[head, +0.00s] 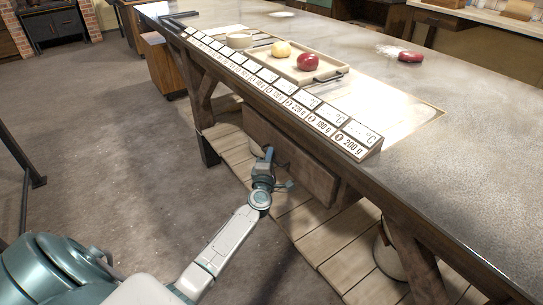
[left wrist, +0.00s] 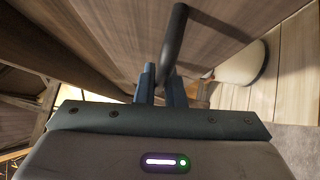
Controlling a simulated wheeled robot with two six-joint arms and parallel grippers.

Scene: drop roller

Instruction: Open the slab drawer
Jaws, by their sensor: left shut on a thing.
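The slab drawer (head: 305,170) shows in the head view as a wooden front under the long worktable's edge. I cannot tell from here how far it stands out. My left gripper (head: 268,154) is at the drawer's front, low beside the table. In the left wrist view, my left gripper (left wrist: 160,84) is shut on a dark bar handle (left wrist: 177,38), which runs up and away along the wooden front. The part of the handle between the fingers is partly hidden. My right gripper is not in view.
The grey worktable (head: 455,105) has a row of label cards (head: 315,110) along its edge. A tray (head: 290,70) on it holds a yellow and a red round thing. A slatted shelf (head: 315,235) lies below; the floor (head: 130,165) at left is clear.

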